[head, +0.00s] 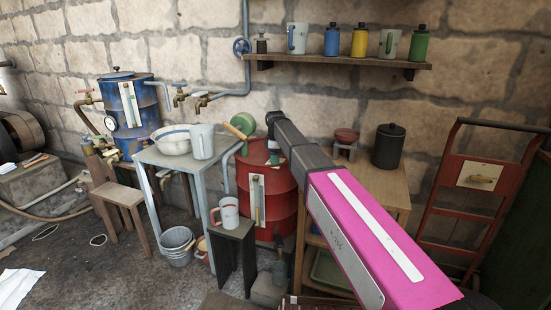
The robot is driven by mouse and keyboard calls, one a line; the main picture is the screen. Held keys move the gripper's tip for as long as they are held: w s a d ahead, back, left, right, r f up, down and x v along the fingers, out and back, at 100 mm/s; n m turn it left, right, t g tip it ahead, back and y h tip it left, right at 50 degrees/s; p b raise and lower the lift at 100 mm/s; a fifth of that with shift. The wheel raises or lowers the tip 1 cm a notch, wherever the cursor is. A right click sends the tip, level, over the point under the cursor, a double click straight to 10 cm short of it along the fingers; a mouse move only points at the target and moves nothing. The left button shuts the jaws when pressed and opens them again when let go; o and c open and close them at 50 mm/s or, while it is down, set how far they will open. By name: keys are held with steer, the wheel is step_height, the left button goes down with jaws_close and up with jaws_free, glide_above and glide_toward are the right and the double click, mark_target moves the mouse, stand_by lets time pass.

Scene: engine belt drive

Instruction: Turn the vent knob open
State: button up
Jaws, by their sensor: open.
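The red drum (283,200) stands at the centre, with an upright sight gauge (257,200) on its front. My arm reaches in from the lower right. My gripper (274,152) is small in view over the drum's top, open, and partly hidden by the arm. I cannot make out a vent knob for certain; the part of the drum's top behind my gripper and arm is hidden. A small blue handwheel (241,46) sits on the blue wall pipe, up and left of my gripper. I cannot tell whether my gripper touches the drum.
A grey table (160,157) with a bowl and mug stands left of the drum. A low dark stool (240,231) with a mug is in front. A wooden stand (390,185) with a black canister is at right. A shelf (340,62) of bottles is above.

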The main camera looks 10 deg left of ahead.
steer(key=shift+f, duration=0.1)
steer(key=c, duration=0.9)
steer(key=shift+c, duration=0.2)
steer(key=m, duration=0.4)
steer(key=shift+m, duration=0.4)
steer(key=m, duration=0.4)
steer(key=shift+m, duration=0.3)
steer(key=m, duration=0.4)
steer(key=shift+a, duration=0.1)
steer(key=shift+m, duration=2.2)
